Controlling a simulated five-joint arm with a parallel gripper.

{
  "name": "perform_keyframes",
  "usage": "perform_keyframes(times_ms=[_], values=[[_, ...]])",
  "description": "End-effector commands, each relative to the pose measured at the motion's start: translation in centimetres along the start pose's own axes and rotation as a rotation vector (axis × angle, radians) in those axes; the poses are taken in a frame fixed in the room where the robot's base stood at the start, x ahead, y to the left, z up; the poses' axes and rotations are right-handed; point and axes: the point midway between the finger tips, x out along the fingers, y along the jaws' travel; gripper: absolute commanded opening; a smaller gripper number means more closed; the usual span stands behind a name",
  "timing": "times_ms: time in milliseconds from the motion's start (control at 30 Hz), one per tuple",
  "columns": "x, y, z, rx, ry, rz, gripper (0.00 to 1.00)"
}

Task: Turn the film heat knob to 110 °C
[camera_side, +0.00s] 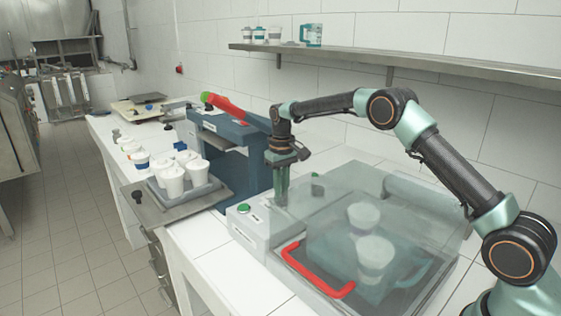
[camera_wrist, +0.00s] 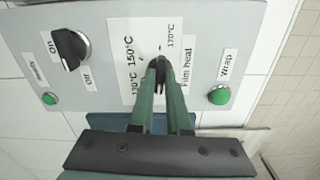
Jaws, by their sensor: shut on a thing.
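The film heat knob (camera_wrist: 158,63) is dark and sits on the grey control panel (camera_wrist: 112,88) in the wrist view, beside the label "Film heat". My gripper (camera_wrist: 159,82) is shut on it, with a green finger on either side. Printed marks of 130, 150 and 170 °C show around the knob; a 110 °C mark is not visible. The fingers hide much of the knob, so I cannot tell its setting.
The panel also has a black On/Off knob (camera_wrist: 70,50), a green button (camera_wrist: 50,98) and a green Wrap button (camera_wrist: 219,95). A clear lid with a red handle (camera_side: 310,272) lies right of the panel. A blue machine (camera_side: 228,150) stands close left; white cups (camera_side: 173,181) stand beyond.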

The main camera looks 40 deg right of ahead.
Motion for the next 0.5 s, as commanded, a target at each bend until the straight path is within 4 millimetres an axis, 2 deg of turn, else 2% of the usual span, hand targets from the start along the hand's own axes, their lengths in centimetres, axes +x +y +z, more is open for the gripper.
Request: perform_keyframes(times_ms=[200, 500], values=[[-0.24, -0.10, 0.08, -0.085, -0.003, 0.000, 0.00], [-0.26, -0.10, 0.08, -0.123, -0.003, 0.000, 0.00]])
